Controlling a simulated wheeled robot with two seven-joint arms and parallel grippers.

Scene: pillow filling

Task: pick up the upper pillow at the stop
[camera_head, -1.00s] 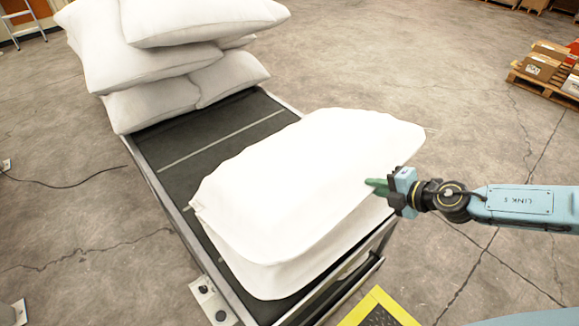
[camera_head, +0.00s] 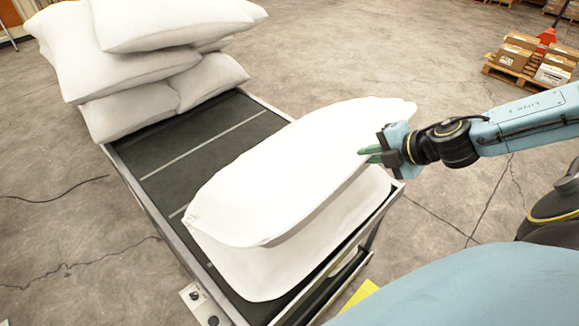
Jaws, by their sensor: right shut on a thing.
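The upper pillow (camera_head: 285,175) is white and lies over the near end of the conveyor, its right edge raised and its left part low. The lower pillow (camera_head: 300,250) is white too and lies flat on the belt under it, showing along the front and right. My right gripper (camera_head: 372,153) is shut on the upper pillow's right edge, its green fingers at the fabric. The far side of the grip is hidden by the pillow. My left gripper is not in the view.
The dark conveyor belt (camera_head: 203,150) runs to the upper left, where several white pillows (camera_head: 150,60) are stacked. A control box (camera_head: 200,302) sits on the conveyor's left side. A pallet with boxes (camera_head: 530,62) stands at the upper right. Open concrete floor lies between.

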